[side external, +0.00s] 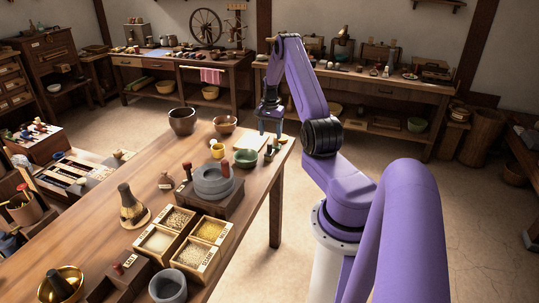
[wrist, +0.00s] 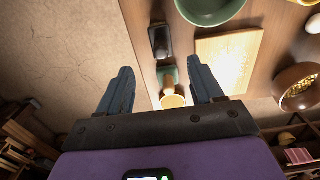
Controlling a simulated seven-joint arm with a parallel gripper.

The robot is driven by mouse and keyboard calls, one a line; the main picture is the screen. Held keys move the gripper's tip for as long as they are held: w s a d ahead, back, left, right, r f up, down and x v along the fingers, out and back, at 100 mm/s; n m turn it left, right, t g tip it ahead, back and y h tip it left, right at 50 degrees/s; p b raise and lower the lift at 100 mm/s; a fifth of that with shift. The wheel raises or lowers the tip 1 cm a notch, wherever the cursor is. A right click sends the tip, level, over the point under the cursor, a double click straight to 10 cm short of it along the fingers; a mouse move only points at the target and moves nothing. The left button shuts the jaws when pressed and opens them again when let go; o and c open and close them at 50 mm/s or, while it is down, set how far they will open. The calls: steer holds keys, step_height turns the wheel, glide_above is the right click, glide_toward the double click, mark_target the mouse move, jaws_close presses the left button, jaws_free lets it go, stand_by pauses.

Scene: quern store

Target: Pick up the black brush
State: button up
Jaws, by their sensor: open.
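My gripper (side external: 270,131) is above the far right end of the wooden table, pointing down. In the wrist view my gripper (wrist: 160,66) has its two dark blue fingers wide apart with nothing held. A small black object (wrist: 159,41), possibly the black brush, lies near the table edge, just beyond the fingertips in that picture. In the side view a small dark object (side external: 268,152) sits by the table edge below my gripper; I cannot tell its type. A dark-bristled brush (side external: 130,207) stands on a round wooden plate farther left.
A stone quern (side external: 212,182) and boxes of grain (side external: 197,257) stand nearer the camera. Floor lies beyond the table edge.

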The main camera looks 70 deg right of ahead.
mark_target(270, 152)
step_height(270, 152, down, 10)
steer(key=shift+w+a+f, duration=0.1)
steer(key=shift+a, duration=0.05)
steer(key=c, duration=1.1)
